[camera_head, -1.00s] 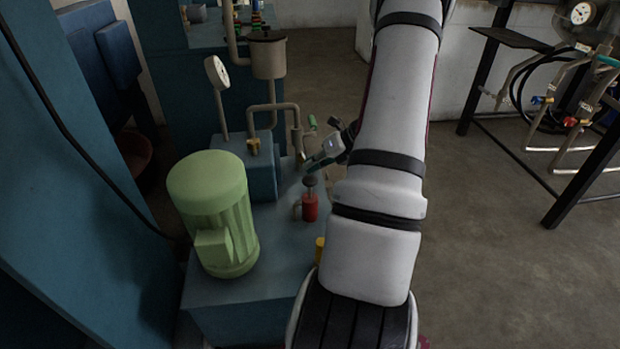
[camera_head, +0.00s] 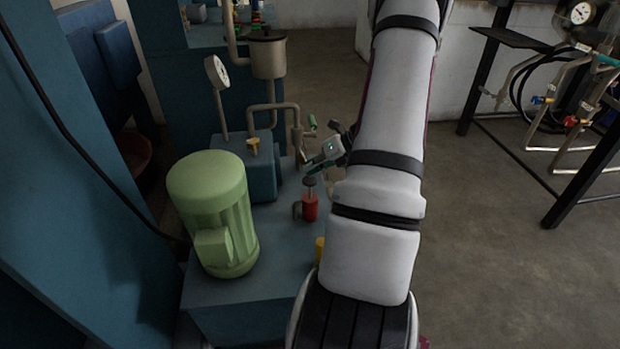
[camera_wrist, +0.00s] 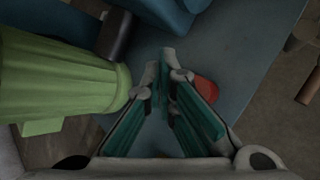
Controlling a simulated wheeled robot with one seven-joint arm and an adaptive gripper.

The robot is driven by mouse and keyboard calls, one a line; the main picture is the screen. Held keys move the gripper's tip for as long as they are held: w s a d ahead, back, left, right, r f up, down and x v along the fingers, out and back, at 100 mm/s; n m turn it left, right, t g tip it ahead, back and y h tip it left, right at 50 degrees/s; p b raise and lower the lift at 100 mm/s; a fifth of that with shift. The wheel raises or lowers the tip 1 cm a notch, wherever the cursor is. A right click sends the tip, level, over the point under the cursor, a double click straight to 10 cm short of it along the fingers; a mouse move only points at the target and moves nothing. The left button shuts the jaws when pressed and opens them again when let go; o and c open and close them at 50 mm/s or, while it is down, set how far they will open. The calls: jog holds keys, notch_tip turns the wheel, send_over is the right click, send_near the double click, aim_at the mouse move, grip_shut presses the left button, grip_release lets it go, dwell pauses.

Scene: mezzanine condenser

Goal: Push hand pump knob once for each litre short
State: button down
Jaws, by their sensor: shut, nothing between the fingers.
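The hand pump (camera_head: 310,208) has a red body and stands upright on the blue tank top. Its dark round knob (camera_head: 310,181) sits on a short rod above the body. My gripper (camera_head: 307,168) is shut and empty, its fingertips just above the knob in the head view. I cannot tell whether they touch it. In the wrist view my gripper's teal fingers (camera_wrist: 168,58) meet at the tips. Part of the red pump body (camera_wrist: 206,90) shows beside them; the knob is hidden there.
A green motor (camera_head: 213,212) stands left of the pump. A blue block (camera_head: 250,165) with pipes and a gauge (camera_head: 217,72) is behind. A yellow cap (camera_head: 320,248) is in front of the pump. A pipe stand (camera_head: 575,110) is far right; the floor between is clear.

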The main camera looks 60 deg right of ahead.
aim_at(315, 177)
jog(key=shift+f+b, duration=1.3)
jog(key=shift+f, duration=0.95)
dwell(1.8)
dwell(0.4)
jog(key=shift+r+p, duration=2.4)
jog(key=shift+r, duration=0.4)
jog(key=shift+r+p, duration=2.2)
jog(key=shift+r, duration=0.3)
